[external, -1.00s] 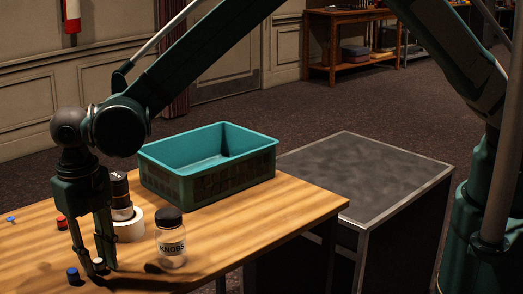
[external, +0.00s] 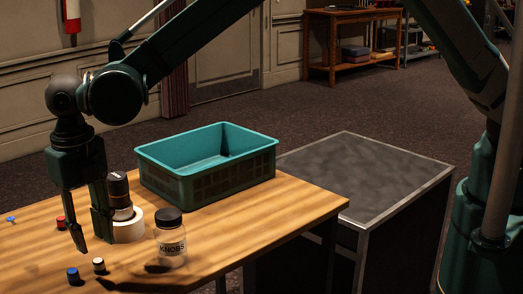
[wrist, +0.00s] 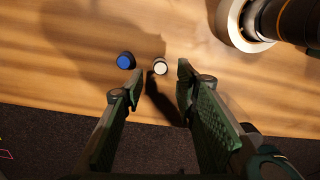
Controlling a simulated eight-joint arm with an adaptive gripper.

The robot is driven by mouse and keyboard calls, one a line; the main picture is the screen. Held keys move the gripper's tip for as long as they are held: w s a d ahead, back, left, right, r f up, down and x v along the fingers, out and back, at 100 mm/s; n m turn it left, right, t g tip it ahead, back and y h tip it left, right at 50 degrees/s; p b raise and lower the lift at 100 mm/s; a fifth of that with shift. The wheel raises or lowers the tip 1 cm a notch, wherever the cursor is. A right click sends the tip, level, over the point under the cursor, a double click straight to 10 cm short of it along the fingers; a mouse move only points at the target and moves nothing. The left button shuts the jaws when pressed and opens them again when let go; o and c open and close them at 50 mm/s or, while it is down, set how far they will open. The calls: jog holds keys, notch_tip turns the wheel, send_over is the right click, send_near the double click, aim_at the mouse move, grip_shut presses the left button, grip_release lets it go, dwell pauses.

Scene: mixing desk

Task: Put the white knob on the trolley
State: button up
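The white knob (external: 99,265) stands on the wooden desk near its front edge, just right of a blue knob (external: 73,276). My gripper (external: 93,245) is open and empty, its fingertips a little above the desk and the white knob. In the wrist view the white knob (wrist: 160,68) shows in the gap between my fingertips (wrist: 159,76), apart from both, with the blue knob (wrist: 125,61) to the left. The trolley (external: 370,175), with a grey top and metal rim, stands beyond the desk's right end, lower than the desk.
A clear jar labelled KNOBS (external: 170,240) stands right of my gripper. A white tape roll (external: 129,228) and a dark cylinder (external: 118,190) are close behind. A teal crate (external: 207,165) stands farther back. A red knob (external: 61,222) lies left. The trolley top is clear.

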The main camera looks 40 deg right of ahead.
aim_at(96, 261)
notch_tip(96, 261, up, 6)
dwell(0.4)
jog(key=shift+a+r, duration=0.1)
dwell(0.4)
dwell(0.4)
